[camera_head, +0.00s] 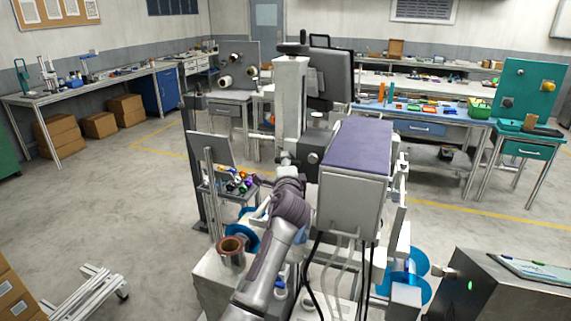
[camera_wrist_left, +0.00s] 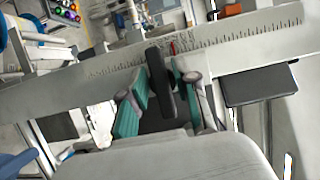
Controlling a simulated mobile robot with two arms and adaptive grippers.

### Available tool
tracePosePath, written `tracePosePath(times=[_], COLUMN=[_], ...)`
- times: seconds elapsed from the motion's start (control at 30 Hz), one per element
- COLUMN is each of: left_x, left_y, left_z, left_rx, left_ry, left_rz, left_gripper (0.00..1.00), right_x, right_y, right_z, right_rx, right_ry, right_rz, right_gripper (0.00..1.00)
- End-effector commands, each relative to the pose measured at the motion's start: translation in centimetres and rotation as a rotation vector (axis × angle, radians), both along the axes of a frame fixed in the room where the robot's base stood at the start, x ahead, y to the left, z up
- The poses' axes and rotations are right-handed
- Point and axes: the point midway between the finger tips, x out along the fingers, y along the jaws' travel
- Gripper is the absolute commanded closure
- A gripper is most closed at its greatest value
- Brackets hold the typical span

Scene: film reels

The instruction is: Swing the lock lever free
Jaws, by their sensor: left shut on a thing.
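The dark lock lever (camera_wrist_left: 157,68) stands up between the teal finger pads of my left gripper (camera_wrist_left: 163,94) in the left wrist view. The gripper is shut on the lever, which is next to a pale bar with ruler marks (camera_wrist_left: 90,85). In the head view my left arm reaches in from below toward the machine. Its wrist hides the fingertips and the lever there. My right gripper is not in view.
A boxy housing with a purple top (camera_head: 358,143) stands close right of my left arm, with cables hanging below. Blue reels (camera_head: 243,235) (camera_head: 420,262) flank the machine. A brown roll (camera_head: 231,245) sits left. Workbenches line the walls.

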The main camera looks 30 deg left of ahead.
Motion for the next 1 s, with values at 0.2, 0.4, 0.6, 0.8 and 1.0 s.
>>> tracePosePath(times=[0.2, 0.4, 0.6, 0.8, 1.0], left_x=[0.0, 0.0, -0.4, -3.1, -6.6], left_y=[0.0, 0.0, -0.3, -2.3, -4.8], left_z=[-0.2, -0.1, -0.1, -0.2, -0.1], left_rx=[-0.003, -0.001, 0.0, -0.001, -0.003], left_ry=[0.002, 0.002, 0.0, 0.001, 0.002], left_rz=[0.001, 0.0, -0.001, -0.002, -0.001], left_gripper=[0.62, 0.58, 0.58, 0.58, 0.58], right_x=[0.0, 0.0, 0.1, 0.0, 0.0], right_y=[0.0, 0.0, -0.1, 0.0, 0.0], right_z=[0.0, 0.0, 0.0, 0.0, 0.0], right_rx=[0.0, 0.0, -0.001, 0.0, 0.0], right_ry=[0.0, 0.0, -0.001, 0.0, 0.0], right_rz=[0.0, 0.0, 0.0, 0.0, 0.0], right_gripper=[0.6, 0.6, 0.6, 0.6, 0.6])
